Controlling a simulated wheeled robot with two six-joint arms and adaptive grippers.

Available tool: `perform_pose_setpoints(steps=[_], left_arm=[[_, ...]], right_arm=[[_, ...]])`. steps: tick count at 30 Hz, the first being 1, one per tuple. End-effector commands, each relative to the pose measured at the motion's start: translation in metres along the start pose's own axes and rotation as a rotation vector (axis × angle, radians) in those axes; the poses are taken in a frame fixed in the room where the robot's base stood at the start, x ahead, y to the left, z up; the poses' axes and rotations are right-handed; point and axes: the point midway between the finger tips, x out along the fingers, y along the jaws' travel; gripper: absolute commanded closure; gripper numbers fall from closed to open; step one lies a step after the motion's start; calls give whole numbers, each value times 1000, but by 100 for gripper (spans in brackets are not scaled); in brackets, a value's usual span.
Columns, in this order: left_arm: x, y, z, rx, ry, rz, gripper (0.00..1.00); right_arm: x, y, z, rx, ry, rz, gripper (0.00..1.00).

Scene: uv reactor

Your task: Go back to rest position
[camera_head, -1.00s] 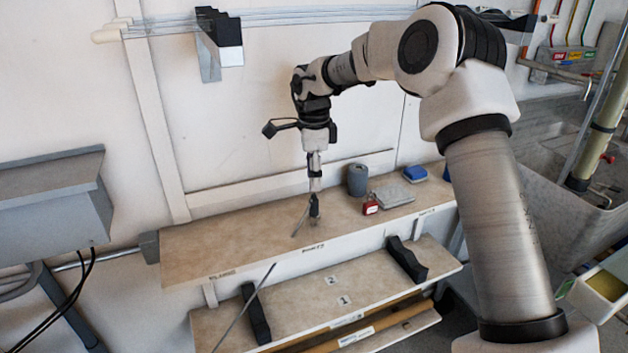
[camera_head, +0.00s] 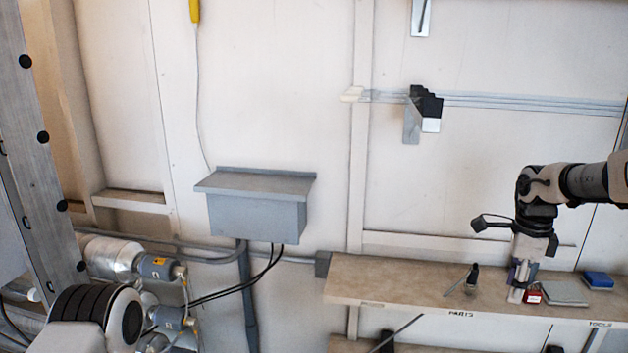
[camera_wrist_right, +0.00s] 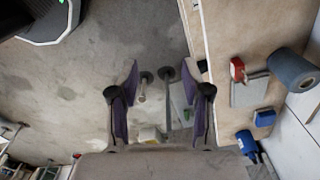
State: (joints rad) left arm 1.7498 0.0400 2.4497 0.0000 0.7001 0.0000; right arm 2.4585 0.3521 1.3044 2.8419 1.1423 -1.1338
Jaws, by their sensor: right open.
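My right gripper (camera_head: 522,280) hangs with its fingers down in front of the parts shelf (camera_head: 400,282), at the right of the head view. In the right wrist view its two purple-padded fingers (camera_wrist_right: 160,88) are apart, with nothing between them but the floor and things far below. A small dark tool with a thin rod (camera_head: 470,281) is on the shelf, left of the gripper and apart from it. My left gripper is out of view.
On the shelf are a red padlock (camera_head: 533,297), a grey flat box (camera_head: 564,293) and a blue box (camera_head: 598,280). A grey cylinder (camera_wrist_right: 292,72) lies close by in the wrist view. A grey wall cabinet (camera_head: 257,215) hangs left of the shelf.

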Motion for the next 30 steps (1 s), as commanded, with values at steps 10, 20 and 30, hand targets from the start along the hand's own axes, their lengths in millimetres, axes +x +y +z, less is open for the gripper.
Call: perform_pose_setpoints(steps=[10,20,30], left_arm=[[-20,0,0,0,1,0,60],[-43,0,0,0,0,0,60],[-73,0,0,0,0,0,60]], right_arm=[[65,25,3,-40,120,142,52],[153,92,-57,-348,535,316,52],[236,158,-124,-1310,975,264,52]])
